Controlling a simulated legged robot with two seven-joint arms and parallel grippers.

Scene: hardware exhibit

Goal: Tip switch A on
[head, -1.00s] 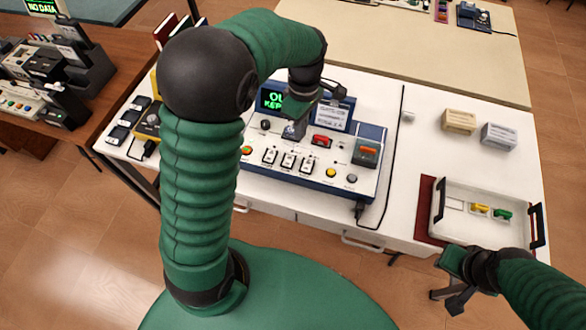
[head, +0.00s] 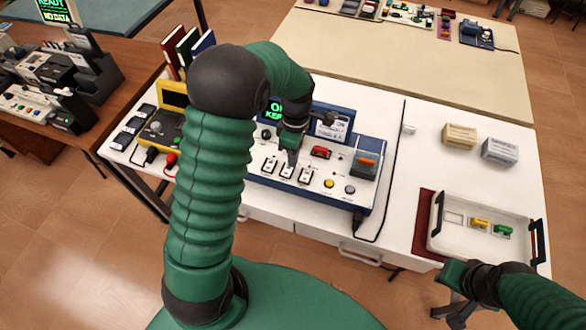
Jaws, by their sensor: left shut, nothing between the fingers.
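The blue-edged control panel (head: 377,187) stands on the white table. Its front face holds a row of three small white toggle switches: a left one (head: 269,166), a middle one (head: 287,170) and a right one (head: 305,175). Their letters are too small to read, so I cannot tell which is A, nor how each lever is tipped. My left gripper (head: 291,159) is shut and empty, pointing down at the top of the middle switch. I cannot tell whether it touches. My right gripper (head: 452,288) hangs at the lower right, off the table's front edge, away from the panel.
A red switch (head: 321,152), an orange-levered block (head: 366,164), yellow (head: 328,184) and grey (head: 350,189) buttons sit on the panel. A yellow meter (head: 164,128) stands left. A white tray (head: 437,236) and two small boxes (head: 459,136) are right. My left arm hides the panel's left end.

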